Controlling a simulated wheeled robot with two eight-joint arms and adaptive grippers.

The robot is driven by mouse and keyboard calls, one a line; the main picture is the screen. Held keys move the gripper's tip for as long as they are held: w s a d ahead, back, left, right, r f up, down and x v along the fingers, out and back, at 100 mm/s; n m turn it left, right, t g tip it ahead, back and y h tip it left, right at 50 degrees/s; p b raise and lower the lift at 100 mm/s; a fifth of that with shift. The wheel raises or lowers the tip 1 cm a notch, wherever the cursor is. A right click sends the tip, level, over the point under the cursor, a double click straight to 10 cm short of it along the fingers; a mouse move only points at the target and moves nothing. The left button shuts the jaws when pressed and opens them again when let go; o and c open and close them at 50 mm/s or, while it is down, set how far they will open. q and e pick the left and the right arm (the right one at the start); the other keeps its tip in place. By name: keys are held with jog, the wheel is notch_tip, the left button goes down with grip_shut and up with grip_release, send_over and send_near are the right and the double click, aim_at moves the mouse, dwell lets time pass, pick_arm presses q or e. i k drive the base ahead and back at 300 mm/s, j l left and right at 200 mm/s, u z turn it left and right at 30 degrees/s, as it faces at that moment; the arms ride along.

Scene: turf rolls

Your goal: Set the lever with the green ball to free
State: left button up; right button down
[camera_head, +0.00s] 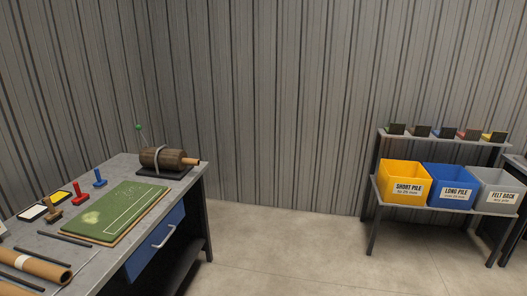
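The lever with the green ball (138,127) stands at the far end of the grey workbench at the left. Its thin rod rises from behind a brown roller (163,158) on a dark base, and leans slightly left. A pale curved band goes over the roller, and a lighter shaft end sticks out to its right. Any markings for the lever's positions are too small to see. Neither of my grippers shows in this view.
The workbench (118,168) holds a green turf mat (115,213), red (79,193) and blue (99,178) stamp-like tools, and cardboard tubes (35,266). A rack at the right carries yellow (401,171), blue (452,177) and grey (497,181) bins. The floor (290,245) between is clear.

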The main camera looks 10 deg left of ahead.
aim_at(139, 127)
jog(key=i+u, duration=0.1)
jog(key=i, duration=0.6)
jog(key=i+l+u, duration=0.1)
jog(key=i, duration=0.6)
jog(key=i+u, duration=0.2)
jog(key=u, duration=0.2)
jog(key=i+u, duration=0.2)
jog(key=u, duration=0.15)
jog(key=i+l+u, duration=0.1)
jog(key=u, duration=0.3)
jog(key=i+l+u, duration=0.2)
jog(key=u, duration=0.15)
jog(key=i+u, duration=0.3)
jog(key=u, duration=0.15)
jog(key=i+l+u, duration=0.1)
jog(key=i+u, duration=0.2)
jog(key=u, duration=0.15)
jog(key=i+l+u, duration=0.15)
jog(key=u, duration=0.3)
jog(key=i+l, duration=0.05)
jog(key=i, duration=0.05)
